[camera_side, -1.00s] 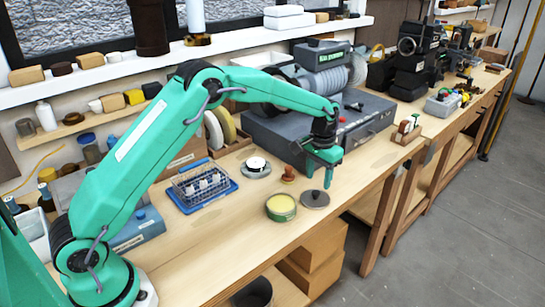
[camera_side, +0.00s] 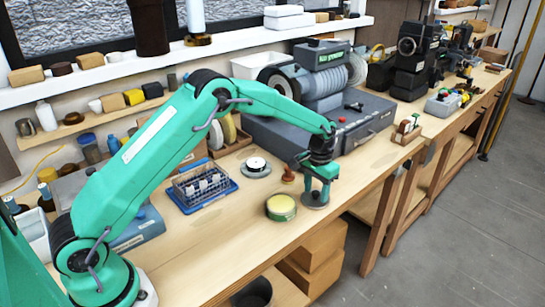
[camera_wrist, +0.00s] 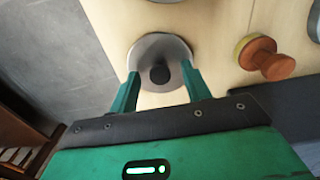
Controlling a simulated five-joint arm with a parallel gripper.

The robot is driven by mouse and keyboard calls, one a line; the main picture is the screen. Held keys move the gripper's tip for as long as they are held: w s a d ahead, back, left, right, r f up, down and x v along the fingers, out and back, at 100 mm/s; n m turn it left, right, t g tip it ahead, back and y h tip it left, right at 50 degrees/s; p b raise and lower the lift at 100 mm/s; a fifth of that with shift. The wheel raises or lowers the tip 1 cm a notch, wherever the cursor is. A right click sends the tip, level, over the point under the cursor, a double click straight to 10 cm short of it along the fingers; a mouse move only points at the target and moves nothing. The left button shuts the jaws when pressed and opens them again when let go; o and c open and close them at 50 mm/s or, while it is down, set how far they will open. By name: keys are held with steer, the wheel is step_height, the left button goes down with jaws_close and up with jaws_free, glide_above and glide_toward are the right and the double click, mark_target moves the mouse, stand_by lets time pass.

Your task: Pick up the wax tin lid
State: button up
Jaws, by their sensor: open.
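The wax tin lid (camera_wrist: 160,48) is a grey metal disc with a dark round knob, lying flat on the wooden bench. In the side view the lid (camera_side: 314,204) is largely hidden beneath my gripper (camera_side: 317,190). In the wrist view my gripper (camera_wrist: 160,85) is open, with one green finger on each side of the knob. I cannot tell whether the fingers touch the lid. The wax tin (camera_side: 281,207), green with a pale yellow top, stands on the bench just left of the lid in the side view.
A wooden stamp-like knob (camera_wrist: 268,60) stands close to the lid. A white-and-grey round piece (camera_side: 256,167) and a blue tray with a wire rack (camera_side: 200,187) sit farther left. A grey case (camera_side: 345,130) lies behind. The bench's front edge is near the lid.

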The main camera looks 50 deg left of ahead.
mark_target(316, 192)
jaws_close()
stand_by(0.4)
steer(key=shift+r, duration=0.85)
step_height(316, 192, up, 2)
steer(key=shift+r, duration=0.2)
steer(key=s+d+r, duration=0.6)
steer(key=d+r, duration=0.1)
steer(key=d, duration=0.2)
steer(key=shift+s+d, duration=0.3)
steer(key=shift+d, duration=0.05)
